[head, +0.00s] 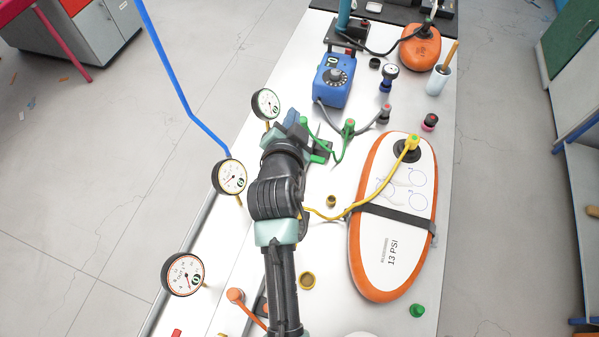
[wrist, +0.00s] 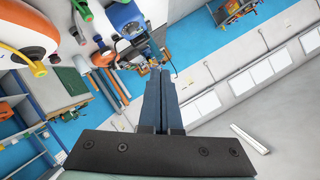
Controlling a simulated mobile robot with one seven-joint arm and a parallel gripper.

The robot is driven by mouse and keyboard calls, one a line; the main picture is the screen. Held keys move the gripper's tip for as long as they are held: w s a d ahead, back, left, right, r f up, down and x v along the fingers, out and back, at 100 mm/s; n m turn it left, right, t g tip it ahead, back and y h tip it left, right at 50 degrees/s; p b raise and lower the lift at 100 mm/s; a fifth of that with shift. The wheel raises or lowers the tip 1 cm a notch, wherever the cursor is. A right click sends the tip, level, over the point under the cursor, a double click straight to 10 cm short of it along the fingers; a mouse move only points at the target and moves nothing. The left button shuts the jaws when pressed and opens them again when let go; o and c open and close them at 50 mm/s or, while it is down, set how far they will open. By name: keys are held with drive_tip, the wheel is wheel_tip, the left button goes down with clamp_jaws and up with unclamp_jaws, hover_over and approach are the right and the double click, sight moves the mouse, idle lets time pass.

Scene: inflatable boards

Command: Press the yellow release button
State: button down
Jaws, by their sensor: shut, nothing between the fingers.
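No yellow release button can be made out for certain. A yellow hose (head: 345,213) runs from beside my arm to a yellow fitting (head: 412,142) on the black valve of the orange-and-white board (head: 395,260). A small yellow-brown fitting (head: 331,201) stands on the white bench, left of the board. My gripper (head: 294,119) is over the bench's left part, close to a green hose fitting (head: 318,148) and well left of the board's valve. In the wrist view my fingers (wrist: 160,74) are together and empty. My arm hides part of the bench below it.
Several round gauges (head: 182,274) stand along the bench's left edge. A blue pump box (head: 333,80), an orange pump (head: 420,47) and a white cup (head: 437,80) are at the far end. A brass ring (head: 307,280) lies near my arm.

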sight(300, 216)
drive_tip(key=s+f+m+g+p, duration=0.1)
drive_tip(key=s+f+g+p, duration=0.1)
drive_tip(key=s+f, duration=0.3)
drive_tip(key=s+f+m+g+p, duration=0.1)
drive_tip(key=s+f+g+p, duration=0.1)
drive_tip(key=s+f, duration=0.3)
wheel_tip(300, 216, down, 5)
drive_tip(key=shift+s+d+r+g+h, duration=0.1)
drive_tip(key=shift+s+d+g+h, duration=0.2)
drive_tip(key=shift+d, duration=0.15)
drive_tip(key=shift+w, duration=0.1)
wheel_tip(300, 216, down, 9)
drive_tip(key=b, duration=0.7)
drive_tip(key=shift+r+b, duration=0.15)
drive_tip(key=shift+b, duration=0.25)
idle(0.4)
drive_tip(key=shift+f+b, duration=0.4)
drive_tip(key=shift+b, duration=0.1)
drive_tip(key=shift+f, duration=0.1)
